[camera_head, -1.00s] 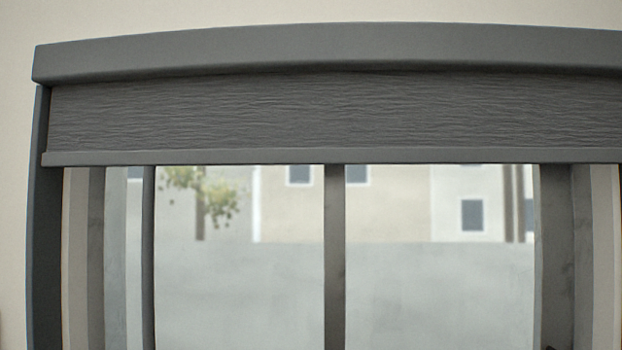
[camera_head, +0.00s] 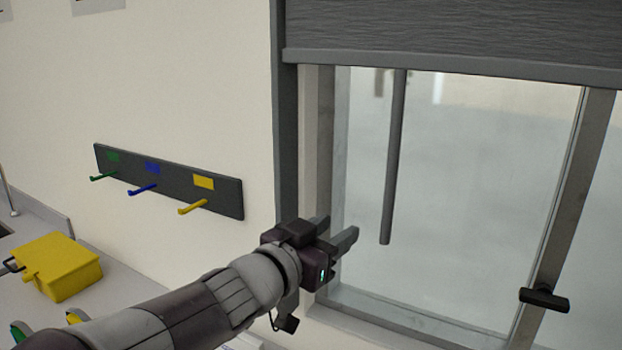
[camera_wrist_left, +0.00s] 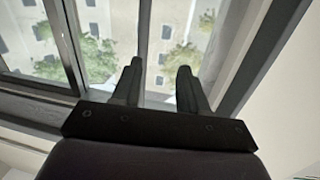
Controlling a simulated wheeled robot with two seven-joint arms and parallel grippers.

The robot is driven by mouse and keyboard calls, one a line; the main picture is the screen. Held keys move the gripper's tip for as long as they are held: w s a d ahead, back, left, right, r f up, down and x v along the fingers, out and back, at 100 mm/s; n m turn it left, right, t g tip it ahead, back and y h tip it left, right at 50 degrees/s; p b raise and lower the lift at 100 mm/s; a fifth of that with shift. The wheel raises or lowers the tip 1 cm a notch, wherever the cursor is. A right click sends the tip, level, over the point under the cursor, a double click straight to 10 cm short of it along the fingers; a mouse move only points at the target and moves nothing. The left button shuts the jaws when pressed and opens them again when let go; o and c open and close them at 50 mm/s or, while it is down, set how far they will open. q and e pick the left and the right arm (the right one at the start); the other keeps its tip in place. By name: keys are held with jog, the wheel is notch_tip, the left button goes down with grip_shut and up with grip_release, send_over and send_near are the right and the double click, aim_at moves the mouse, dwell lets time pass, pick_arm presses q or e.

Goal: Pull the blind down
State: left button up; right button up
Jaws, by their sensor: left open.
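The dark grey blind (camera_head: 450,28) covers only the top of the window, and its bottom bar (camera_head: 440,65) runs level across the glass. A thin grey rod (camera_head: 394,160) hangs below the bar at the left part of the window. My left gripper (camera_head: 340,233) is open and empty, in front of the window's left edge, left of the rod's lower end and apart from it. In the left wrist view the open fingers (camera_wrist_left: 157,85) point at the window, with the rod (camera_wrist_left: 144,35) beyond them. My right gripper is not in view.
A dark rack (camera_head: 168,180) with green, blue and yellow hooks is on the wall at left. A yellow box (camera_head: 62,265) sits on the counter (camera_head: 120,290) below it. A black window handle (camera_head: 544,299) is at lower right.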

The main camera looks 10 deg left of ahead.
aim_at(386, 205)
pick_arm(q)
jog(key=shift+h, duration=0.4)
jog(key=p+x, duration=0.1)
jog(key=x, duration=0.3)
jog(key=d+p+x, duration=0.1)
jog(key=x, duration=0.3)
jog(key=s+r+p+x, duration=0.1)
jog(key=x, duration=0.4)
jog(key=shift+d, duration=0.75)
jog(key=shift+w+a+f, duration=0.1)
jog(key=shift+a, duration=0.1)
jog(key=c, duration=0.4)
grip_shut()
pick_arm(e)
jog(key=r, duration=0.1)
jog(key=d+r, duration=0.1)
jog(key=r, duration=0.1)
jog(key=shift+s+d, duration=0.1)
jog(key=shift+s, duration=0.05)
